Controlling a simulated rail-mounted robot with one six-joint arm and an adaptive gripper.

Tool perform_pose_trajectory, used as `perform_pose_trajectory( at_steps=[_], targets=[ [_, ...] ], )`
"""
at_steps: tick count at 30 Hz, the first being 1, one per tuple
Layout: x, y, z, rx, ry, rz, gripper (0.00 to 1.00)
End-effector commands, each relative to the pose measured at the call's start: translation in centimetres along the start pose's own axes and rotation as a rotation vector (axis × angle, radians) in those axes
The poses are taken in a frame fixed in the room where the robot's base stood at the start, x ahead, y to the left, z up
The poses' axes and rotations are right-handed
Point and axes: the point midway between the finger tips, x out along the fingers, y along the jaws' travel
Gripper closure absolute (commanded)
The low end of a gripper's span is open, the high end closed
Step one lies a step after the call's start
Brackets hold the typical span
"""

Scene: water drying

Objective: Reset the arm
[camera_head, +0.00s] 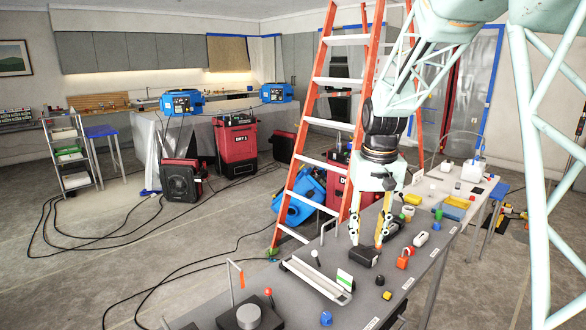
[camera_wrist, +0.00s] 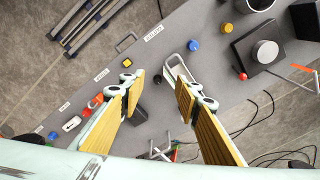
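My gripper (camera_head: 366,240) hangs down over the long grey table (camera_head: 415,285), below my pale green arm. Its two wood-coloured fingers stand apart with a clear gap, and nothing is held between them. In the wrist view my gripper (camera_wrist: 159,78) is also open over the grey tabletop. A black block (camera_head: 364,256) sits under the fingertips in the head view. I cannot tell how much height lies between them.
The table holds a red knob piece (camera_head: 404,258), a yellow block (camera_head: 387,295), a blue knob (camera_head: 326,318), a white-framed slider (camera_head: 316,281) and a large dial (camera_head: 249,316). An orange ladder (camera_head: 310,125) stands close behind my gripper. Cables cross the floor at left.

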Motion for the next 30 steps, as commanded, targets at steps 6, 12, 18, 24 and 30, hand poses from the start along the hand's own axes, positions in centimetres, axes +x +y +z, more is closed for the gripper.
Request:
perform_pose_trajectory(
  at_steps=[6, 12, 18, 24, 30],
  targets=[
    [-3.4, 0.1, 2.9, -0.001, 0.022, 0.0, 0.7],
    [-6.0, 0.1, 5.7, -0.002, 0.04, 0.0, 0.7],
    [-8.4, 0.2, 8.5, -0.002, 0.059, 0.0, 0.7],
    [-10.6, 0.2, 11.5, -0.003, 0.077, -0.001, 0.7],
    [-12.5, 0.3, 14.6, -0.004, 0.095, -0.001, 0.7]
  ],
)
